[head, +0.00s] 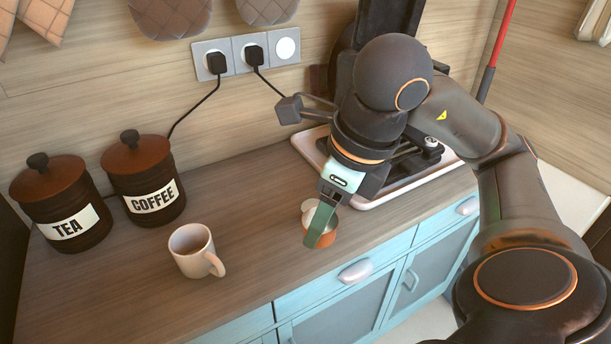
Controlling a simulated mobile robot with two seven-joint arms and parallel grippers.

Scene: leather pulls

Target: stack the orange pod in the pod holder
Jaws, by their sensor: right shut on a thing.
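The orange pod (328,240) is small, with orange sides and a pale top, close to the counter's front edge. My right gripper (320,229) reaches down from above and is shut on it, its green finger covering part of the pod. I cannot tell whether the pod touches the counter or is just above it. I cannot make out a pod holder; my right arm hides much of the back right of the counter. My left gripper is not in view.
A white-rimmed tray (302,148) with a dark machine (390,18) stands behind my right arm. A mug (190,246) stands left of the pod. TEA (60,200) and COFFEE (142,175) canisters stand at the back left. Bare wooden counter (105,290) lies in front of them.

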